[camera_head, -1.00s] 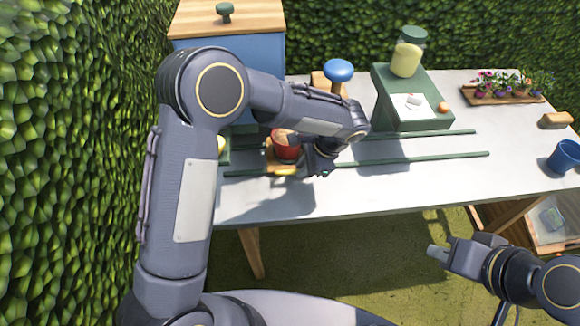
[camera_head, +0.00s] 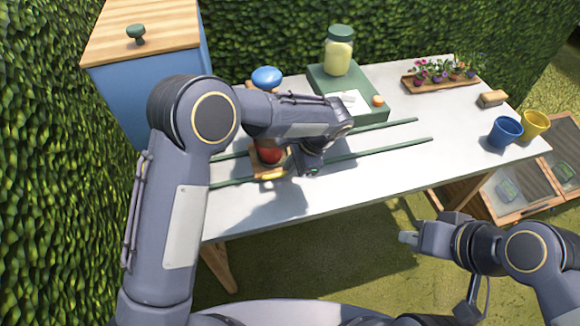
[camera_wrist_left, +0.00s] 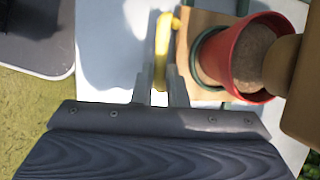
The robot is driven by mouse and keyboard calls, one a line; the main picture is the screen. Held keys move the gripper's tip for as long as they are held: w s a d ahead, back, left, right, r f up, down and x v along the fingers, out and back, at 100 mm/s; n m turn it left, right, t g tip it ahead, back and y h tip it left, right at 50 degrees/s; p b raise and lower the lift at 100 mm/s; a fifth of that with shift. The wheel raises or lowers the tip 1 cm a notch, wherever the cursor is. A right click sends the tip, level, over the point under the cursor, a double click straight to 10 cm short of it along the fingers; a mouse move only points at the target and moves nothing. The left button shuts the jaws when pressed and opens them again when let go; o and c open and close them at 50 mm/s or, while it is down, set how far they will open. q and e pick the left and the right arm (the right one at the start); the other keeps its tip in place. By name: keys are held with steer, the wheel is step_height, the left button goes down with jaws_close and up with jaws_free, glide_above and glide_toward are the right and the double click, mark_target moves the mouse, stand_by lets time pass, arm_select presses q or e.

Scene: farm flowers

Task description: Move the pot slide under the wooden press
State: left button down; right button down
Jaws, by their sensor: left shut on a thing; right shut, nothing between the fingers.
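The red pot (camera_head: 269,153), filled with brown soil, sits on the wooden slide (camera_head: 258,171) between two green rails. My left gripper (camera_head: 300,170) is shut on the slide's yellow handle; the wrist view shows the fingers (camera_wrist_left: 163,88) around the handle (camera_wrist_left: 163,40), beside the pot (camera_wrist_left: 230,45). The wooden press has a blue knob (camera_head: 267,77); my left arm hides much of it. In the wrist view a brown wooden piece (camera_wrist_left: 303,85), probably the press, overlaps the pot's right part. My right gripper (camera_head: 408,238) is shut and empty, in front of the table.
The green rails (camera_head: 390,147) run on right along the white table (camera_head: 460,110). A green stand (camera_head: 372,112) with a jar (camera_head: 339,55) is behind them. A blue cabinet (camera_head: 155,90) stands left. Blue (camera_head: 505,132) and yellow (camera_head: 535,124) cups are at right.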

arm_select(q)
steer(key=c, duration=1.5)
jaws_free()
steer(key=shift+o, duration=0.2)
steer(key=v, duration=0.8)
steer(key=shift+a, duration=0.1)
